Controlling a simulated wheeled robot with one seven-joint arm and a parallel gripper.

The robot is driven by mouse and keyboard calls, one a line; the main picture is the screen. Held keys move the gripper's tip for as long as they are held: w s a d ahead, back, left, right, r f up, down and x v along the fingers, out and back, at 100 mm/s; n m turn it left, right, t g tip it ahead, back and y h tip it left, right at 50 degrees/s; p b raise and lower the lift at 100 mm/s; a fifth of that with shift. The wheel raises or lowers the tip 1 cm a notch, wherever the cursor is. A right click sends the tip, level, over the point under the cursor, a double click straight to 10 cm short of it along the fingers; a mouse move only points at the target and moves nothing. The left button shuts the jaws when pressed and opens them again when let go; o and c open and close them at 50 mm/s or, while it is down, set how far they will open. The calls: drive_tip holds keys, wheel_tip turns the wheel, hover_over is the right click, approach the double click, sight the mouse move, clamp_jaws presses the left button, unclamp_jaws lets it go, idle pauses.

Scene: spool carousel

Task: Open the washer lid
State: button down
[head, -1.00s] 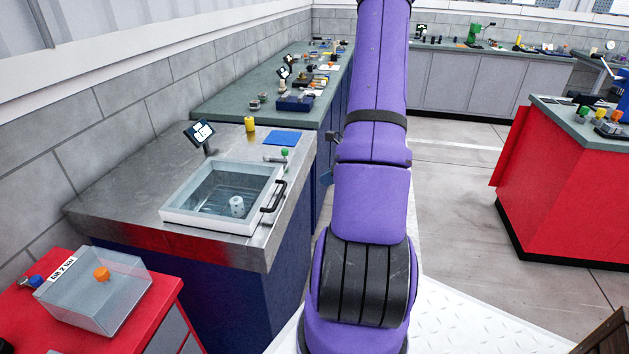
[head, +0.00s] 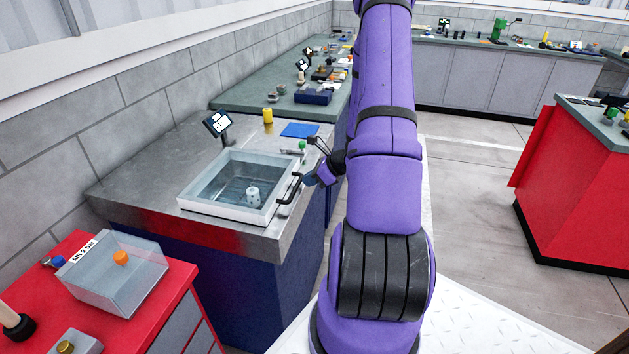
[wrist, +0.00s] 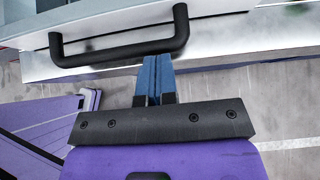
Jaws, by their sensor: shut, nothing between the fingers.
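The washer (head: 222,211) is a white-framed square basin set in a steel counter. Its clear lid (head: 237,176) lies flat over it, and a white part with a hole shows inside. A black bar handle (head: 291,190) sticks out on the right side; in the wrist view the handle (wrist: 120,50) spans the top. My gripper (head: 309,180) is just right of the handle in the head view. In the wrist view its blue fingers (wrist: 158,62) are together and empty, their tips close to the handle's right end. I cannot tell whether they touch it.
A small tablet on a stand (head: 218,124), a yellow cylinder (head: 267,115) and a blue mat (head: 299,130) are on the steel counter (head: 150,160) behind the washer. A red bench with a clear bin (head: 125,285) stands at the front left.

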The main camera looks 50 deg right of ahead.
sight(232, 164)
drive_tip(key=w+a, duration=0.3)
drive_tip(key=w, duration=0.5)
drive_tip(key=w+a, duration=0.4)
drive_tip(key=w, duration=0.5)
drive_tip(key=w+a, duration=0.3)
drive_tip(key=w, duration=0.5)
drive_tip(key=shift+w+a, duration=0.4)
